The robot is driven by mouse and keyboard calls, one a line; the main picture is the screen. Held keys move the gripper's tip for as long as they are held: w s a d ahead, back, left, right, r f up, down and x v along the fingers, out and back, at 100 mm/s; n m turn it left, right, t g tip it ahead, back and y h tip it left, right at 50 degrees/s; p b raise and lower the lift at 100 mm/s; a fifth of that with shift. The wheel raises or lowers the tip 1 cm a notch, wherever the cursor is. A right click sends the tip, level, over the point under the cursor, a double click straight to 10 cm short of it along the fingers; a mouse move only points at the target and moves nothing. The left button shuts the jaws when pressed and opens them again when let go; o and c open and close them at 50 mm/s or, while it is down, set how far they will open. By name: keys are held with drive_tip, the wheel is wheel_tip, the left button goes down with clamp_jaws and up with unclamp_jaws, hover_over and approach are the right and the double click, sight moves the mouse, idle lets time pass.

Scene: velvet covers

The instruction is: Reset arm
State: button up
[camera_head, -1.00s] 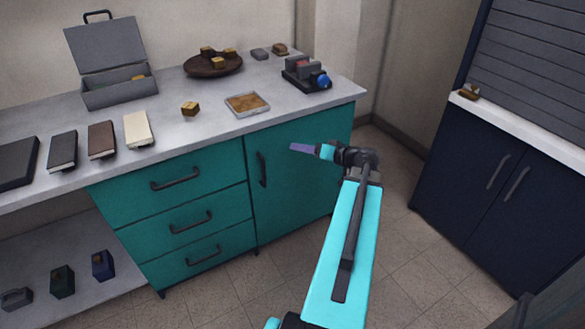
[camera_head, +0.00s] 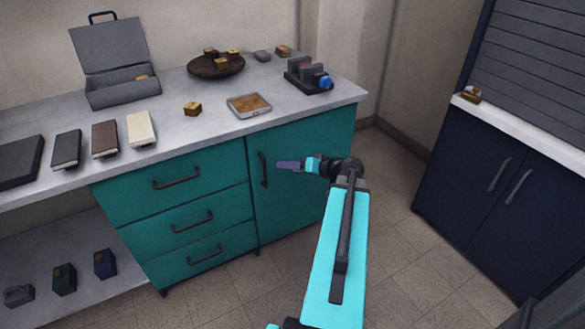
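My arm (camera_head: 338,255) reaches up from the bottom of the head view, its cyan link in front of the floor and the teal cabinet. My gripper (camera_head: 282,165) is at its end, pointing left in front of the teal cabinet door (camera_head: 300,185), with its tip near the vertical door handle (camera_head: 263,170). The purple-grey fingers look like one narrow piece from here. I cannot tell whether they are open or shut, or whether the tip touches the handle. I see no separate object in the gripper.
The grey counter (camera_head: 310,112) holds an open case (camera_head: 122,92), several books (camera_head: 105,139), a brown bowl (camera_head: 216,68), a small tray (camera_head: 249,105) and a dark device (camera_head: 308,75). A navy cabinet (camera_head: 480,190) stands at the right. Tiled floor (camera_head: 400,250) lies clear between the cabinets.

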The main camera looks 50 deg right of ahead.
idle(0.3)
drive_tip(key=a+f+n+g+y+p, duration=0.1)
drive_tip(key=a+f+g+p, duration=0.3)
drive_tip(key=a, duration=0.6)
drive_tip(key=a+f+n+g+y, duration=0.1)
drive_tip(key=a+f+g+y, duration=0.1)
drive_tip(key=a+f, duration=0.65)
drive_tip(key=a+f+n+g+y+p, duration=0.1)
drive_tip(key=a+f+g+p, duration=0.2)
drive_tip(key=a, duration=0.8)
drive_tip(key=s+a+f+n+g+p, duration=0.2)
drive_tip(key=s+a+f+g+p, duration=0.4)
drive_tip(key=s+a, duration=0.55)
drive_tip(key=s+a+f+n+g+h+p, duration=0.1)
drive_tip(key=s+a+h, duration=0.4)
drive_tip(key=s, duration=0.6)
drive_tip(key=shift+s+a+f+n+g+p, duration=0.25)
drive_tip(key=shift+f+n+g+p, duration=0.15)
drive_tip(key=shift+f+n+g, duration=0.5)
drive_tip(key=shift+w+r+m, duration=0.1)
drive_tip(key=shift+r+m, duration=0.05)
drive_tip(key=shift+m, duration=0.25)
